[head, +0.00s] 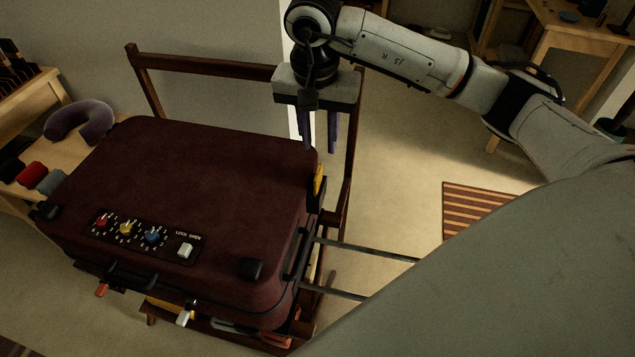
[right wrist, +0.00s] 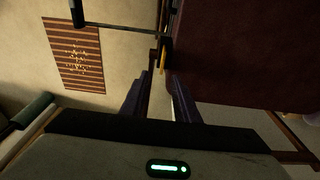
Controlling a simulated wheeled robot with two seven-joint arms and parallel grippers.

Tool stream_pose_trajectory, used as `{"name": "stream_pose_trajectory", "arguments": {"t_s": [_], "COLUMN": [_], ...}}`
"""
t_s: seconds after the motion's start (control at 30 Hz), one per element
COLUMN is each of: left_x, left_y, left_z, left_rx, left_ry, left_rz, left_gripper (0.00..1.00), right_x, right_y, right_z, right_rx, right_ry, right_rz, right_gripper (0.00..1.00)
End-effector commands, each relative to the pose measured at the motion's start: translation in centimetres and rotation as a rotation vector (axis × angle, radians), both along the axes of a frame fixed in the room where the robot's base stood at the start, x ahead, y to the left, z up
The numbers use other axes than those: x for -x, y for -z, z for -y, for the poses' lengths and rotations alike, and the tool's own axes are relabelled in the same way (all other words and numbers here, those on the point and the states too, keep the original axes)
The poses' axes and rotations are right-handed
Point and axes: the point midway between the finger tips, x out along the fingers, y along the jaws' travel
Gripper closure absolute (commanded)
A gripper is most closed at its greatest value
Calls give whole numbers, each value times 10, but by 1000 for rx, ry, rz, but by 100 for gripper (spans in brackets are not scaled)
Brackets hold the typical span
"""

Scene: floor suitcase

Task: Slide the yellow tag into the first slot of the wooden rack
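A yellow piece (head: 319,179), probably the tag, is at the right side of the dark red suitcase (head: 190,180). It also shows as a yellow strip (right wrist: 163,57) beside the suitcase edge in the right wrist view. My right gripper (head: 320,147) points down just above and behind it, with two dark fingers apart and nothing between them. In the right wrist view the open fingers (right wrist: 159,76) point toward the yellow strip, apart from it. A dark wooden frame (head: 205,63) stands around the suitcase. I cannot make out rack slots clearly. My left gripper is out of view.
A wooden bench (head: 75,155) at left holds a neck pillow (head: 78,121) and rolled items. A striped mat (head: 478,210) lies on open floor at right.

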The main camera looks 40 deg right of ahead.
Motion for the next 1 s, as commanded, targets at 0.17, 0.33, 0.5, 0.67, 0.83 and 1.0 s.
{"name": "stream_pose_trajectory", "arguments": {"t_s": [0.17,0.33,0.5,0.67,0.83,1.0], "left_x": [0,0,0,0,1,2], "left_y": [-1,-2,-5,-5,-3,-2], "left_z": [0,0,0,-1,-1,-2], "left_rx": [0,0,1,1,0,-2], "left_ry": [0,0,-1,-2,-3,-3], "left_rz": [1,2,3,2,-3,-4], "left_gripper": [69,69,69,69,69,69], "right_x": [-1,-3,-6,-9,-11,-11], "right_y": [29,42,63,86,93,92], "right_z": [2,3,2,3,5,5], "right_rx": [-1,-4,-4,-5,-3,-4], "right_ry": [0,-1,-1,-2,-2,-2], "right_rz": [-6,-3,-8,-5,-2,-1], "right_gripper": [72,72,72,72,72,74]}}
